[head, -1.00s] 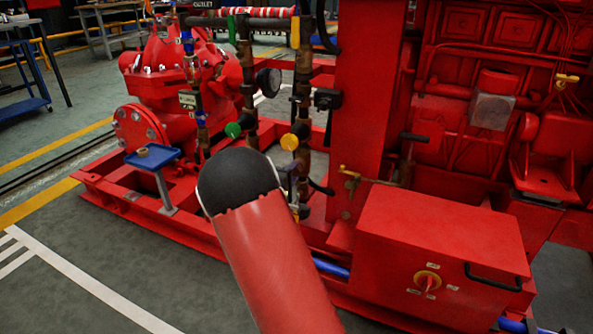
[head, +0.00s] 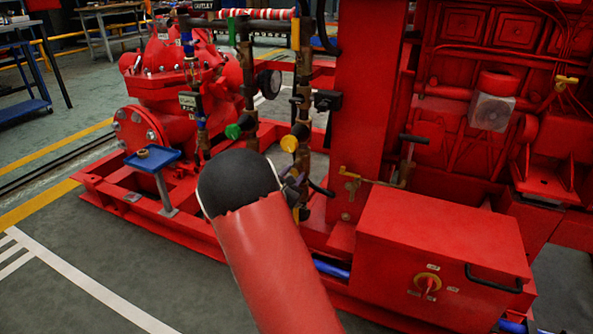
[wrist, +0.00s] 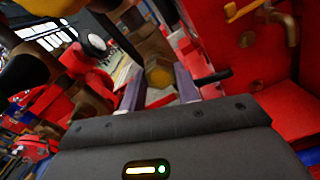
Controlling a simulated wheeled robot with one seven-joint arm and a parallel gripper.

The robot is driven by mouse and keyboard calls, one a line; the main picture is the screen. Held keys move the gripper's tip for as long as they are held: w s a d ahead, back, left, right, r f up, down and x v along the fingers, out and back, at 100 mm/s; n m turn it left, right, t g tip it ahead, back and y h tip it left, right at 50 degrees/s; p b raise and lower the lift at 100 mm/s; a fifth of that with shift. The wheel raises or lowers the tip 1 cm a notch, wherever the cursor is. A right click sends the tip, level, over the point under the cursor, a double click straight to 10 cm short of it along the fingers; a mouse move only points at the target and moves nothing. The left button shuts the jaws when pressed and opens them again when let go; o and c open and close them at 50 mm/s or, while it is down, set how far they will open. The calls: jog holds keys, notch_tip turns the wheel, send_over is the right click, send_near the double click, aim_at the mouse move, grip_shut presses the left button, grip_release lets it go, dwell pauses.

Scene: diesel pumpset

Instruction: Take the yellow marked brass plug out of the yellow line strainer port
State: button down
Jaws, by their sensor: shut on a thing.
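The yellow marked brass plug (wrist: 158,74) shows in the wrist view between the two fingers of my gripper (wrist: 158,88), which is shut on it. It lies against the brown strainer body (wrist: 150,43) on the yellow line; I cannot tell whether it is still seated in the port. In the head view my gripper (head: 292,184) is mostly hidden behind my arm, by the lower end of the yellow line (head: 303,160). The plug is hidden there.
A yellow round knob (head: 289,144) sits above my gripper, and a green one (head: 233,131) on the line to its left. A small blue tray (head: 152,158) stands left on a post. A red box (head: 440,250) and red upright panel (head: 365,100) close off the right.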

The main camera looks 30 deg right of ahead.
jog(key=n, duration=0.4)
jog(key=shift+a+r+n+p, duration=0.15)
jog(key=shift+n+p, duration=0.55)
jog(key=shift+p, duration=0.35)
jog(key=shift+n+p, duration=0.9)
jog(key=shift+n, duration=0.1)
jog(key=c, duration=1.8)
grip_release()
jog(key=c, duration=2.6)
grip_release()
jog(key=c, duration=2.2)
grip_release()
jog(key=shift+v, duration=0.85)
jog(key=c, duration=2.2)
grip_release()
jog(key=shift+p+v, duration=0.4)
jog(key=shift+v, duration=2)
